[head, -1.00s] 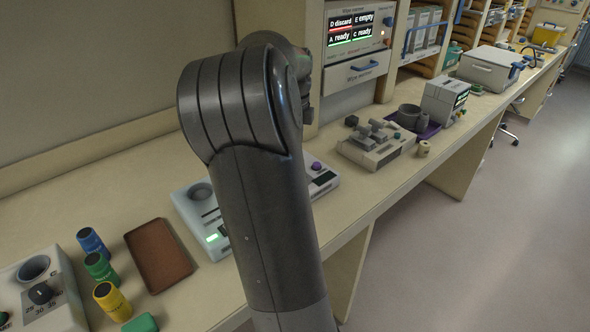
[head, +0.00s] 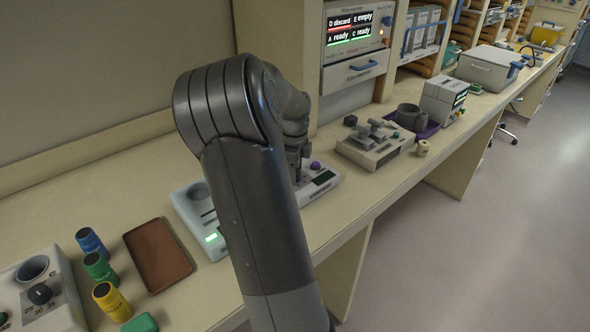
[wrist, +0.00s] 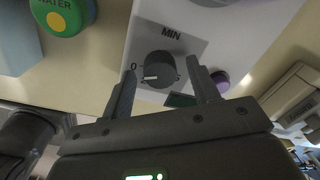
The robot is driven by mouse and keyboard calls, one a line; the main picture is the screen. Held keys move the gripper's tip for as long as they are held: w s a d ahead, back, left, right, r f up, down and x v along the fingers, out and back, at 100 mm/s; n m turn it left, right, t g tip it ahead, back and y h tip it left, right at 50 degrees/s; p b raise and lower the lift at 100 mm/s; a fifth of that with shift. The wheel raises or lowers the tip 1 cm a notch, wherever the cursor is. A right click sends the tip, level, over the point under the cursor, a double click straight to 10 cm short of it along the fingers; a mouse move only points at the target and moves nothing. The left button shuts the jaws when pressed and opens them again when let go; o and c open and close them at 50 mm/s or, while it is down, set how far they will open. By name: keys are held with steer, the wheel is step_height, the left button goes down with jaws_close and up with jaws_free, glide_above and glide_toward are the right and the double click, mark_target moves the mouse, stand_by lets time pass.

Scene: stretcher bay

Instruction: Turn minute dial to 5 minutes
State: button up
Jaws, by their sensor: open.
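The minute dial (wrist: 159,70) is a dark round knob on a pale panel, below the printed word MIN in the wrist view. In the head view my gripper (head: 297,172) is low over the white device (head: 325,188), and my arm hides the dial there.
A purple knob (wrist: 220,80) sits right of the dial, beside a dark display (wrist: 181,99). A green lid marked WATER (wrist: 62,14) is at upper left. In the head view, a brown tray (head: 158,256) and several coloured jars lie left; a grey device (head: 374,147) stands right.

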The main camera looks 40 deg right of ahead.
steer(key=shift+c, duration=0.3)
steer(key=c, duration=0.9)
